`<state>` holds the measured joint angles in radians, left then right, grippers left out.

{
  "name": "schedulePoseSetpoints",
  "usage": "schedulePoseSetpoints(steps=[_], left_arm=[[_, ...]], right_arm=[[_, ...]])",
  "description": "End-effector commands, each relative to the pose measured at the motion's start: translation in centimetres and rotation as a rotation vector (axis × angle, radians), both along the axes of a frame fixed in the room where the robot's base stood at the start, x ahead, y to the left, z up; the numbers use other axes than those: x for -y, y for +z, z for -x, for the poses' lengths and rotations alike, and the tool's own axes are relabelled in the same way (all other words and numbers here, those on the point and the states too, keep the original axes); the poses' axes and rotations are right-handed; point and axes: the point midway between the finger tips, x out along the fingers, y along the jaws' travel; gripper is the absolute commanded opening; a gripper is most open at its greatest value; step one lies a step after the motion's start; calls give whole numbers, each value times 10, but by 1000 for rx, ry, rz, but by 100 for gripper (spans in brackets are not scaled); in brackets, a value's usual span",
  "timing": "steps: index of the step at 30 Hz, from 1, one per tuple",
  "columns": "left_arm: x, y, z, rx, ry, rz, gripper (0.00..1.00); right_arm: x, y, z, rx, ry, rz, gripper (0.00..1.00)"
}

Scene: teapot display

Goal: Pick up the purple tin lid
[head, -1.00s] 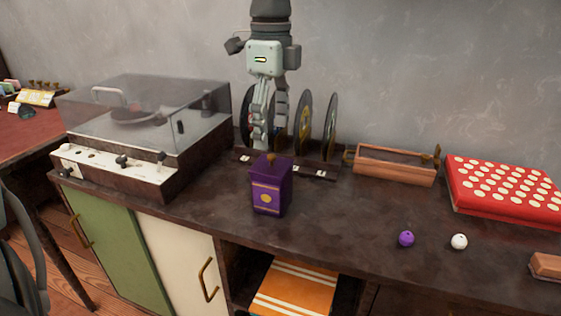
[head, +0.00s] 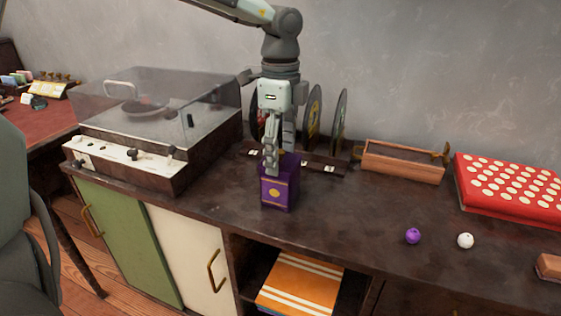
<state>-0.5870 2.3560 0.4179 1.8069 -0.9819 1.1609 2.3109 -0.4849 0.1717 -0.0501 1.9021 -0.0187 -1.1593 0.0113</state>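The purple tin (head: 278,193) with a gold emblem stands upright on the dark countertop. Its purple lid (head: 291,162) is on top, with the lid's knob hidden behind my fingers. My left gripper (head: 279,160) points down from above at the lid. One finger is in front of the tin's upper front edge and the other is farther back to the right. The fingers are apart; whether they touch the lid or its knob I cannot tell. My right gripper is not in view.
A record player (head: 150,125) stands to the left. A record rack (head: 312,165) stands just behind the tin. A wooden holder (head: 403,162), a red board (head: 515,188), a purple ball (head: 413,236) and a white ball (head: 465,241) are to the right. The counter between is clear.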

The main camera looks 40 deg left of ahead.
Motion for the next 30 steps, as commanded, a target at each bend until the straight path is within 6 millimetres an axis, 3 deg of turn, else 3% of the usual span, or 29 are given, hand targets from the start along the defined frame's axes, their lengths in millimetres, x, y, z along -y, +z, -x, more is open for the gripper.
schedulePoseSetpoints(steps=[3, 13, 17, 21, 30], left_arm=[[0, 0, 0, -1, 0, 0, 32], [0, 4, 0, 1, 0, -1, 32], [0, 17, -1, 3, 0, -1, 32], [0, 42, -1, 6, 1, -2, 32], [-41, 81, 53, 7, 1, 2, 32]], right_arm=[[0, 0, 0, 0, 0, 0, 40], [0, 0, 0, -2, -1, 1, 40], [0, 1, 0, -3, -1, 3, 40], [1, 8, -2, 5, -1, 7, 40], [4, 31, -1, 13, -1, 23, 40]])
